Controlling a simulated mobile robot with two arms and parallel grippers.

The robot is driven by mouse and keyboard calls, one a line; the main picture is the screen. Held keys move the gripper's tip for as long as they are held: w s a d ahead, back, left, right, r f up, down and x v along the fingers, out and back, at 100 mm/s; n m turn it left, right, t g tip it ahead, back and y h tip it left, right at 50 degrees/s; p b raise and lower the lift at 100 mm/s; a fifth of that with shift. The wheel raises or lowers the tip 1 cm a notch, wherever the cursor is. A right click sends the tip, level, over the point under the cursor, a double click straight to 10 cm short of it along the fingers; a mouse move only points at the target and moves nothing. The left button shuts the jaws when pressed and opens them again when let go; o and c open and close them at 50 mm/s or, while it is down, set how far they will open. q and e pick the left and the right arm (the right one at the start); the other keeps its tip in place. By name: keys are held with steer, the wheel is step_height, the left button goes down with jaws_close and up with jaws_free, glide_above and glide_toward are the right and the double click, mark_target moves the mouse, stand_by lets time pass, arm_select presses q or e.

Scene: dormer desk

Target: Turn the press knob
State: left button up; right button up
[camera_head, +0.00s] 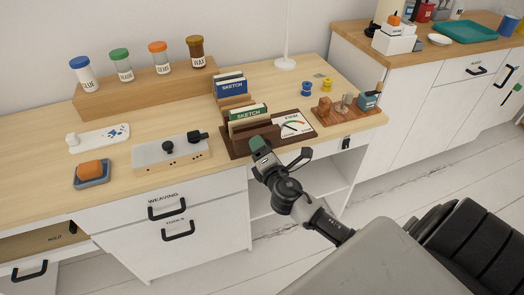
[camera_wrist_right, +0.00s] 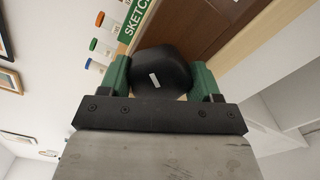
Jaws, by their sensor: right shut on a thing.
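The press knob (camera_wrist_right: 162,72) is a dark rounded block with a short white mark, seen in the right wrist view. The green fingers of my right gripper (camera_head: 259,143) are shut on it, one on each side. In the head view my gripper hides the knob at the front edge of the brown wooden press (camera_head: 232,152). A white dial card (camera_head: 293,126) with a coloured scale and a pointer lies on the press, just right of my gripper. My left gripper is not in view.
Green and blue SKETCH books (camera_head: 248,112) stand upright behind my gripper. A white box with black knobs (camera_head: 171,152) sits to the left. A wooden stand with small items (camera_head: 345,110) is at the right. A drawer (camera_head: 45,240) is open at lower left.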

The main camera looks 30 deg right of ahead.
stand_by(0.4)
steer(key=o, duration=0.9)
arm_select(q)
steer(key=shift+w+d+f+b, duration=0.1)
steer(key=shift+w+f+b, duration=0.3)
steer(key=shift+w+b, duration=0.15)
arm_select(e)
steer(key=v, duration=1)
steer(key=shift+s, duration=0.4)
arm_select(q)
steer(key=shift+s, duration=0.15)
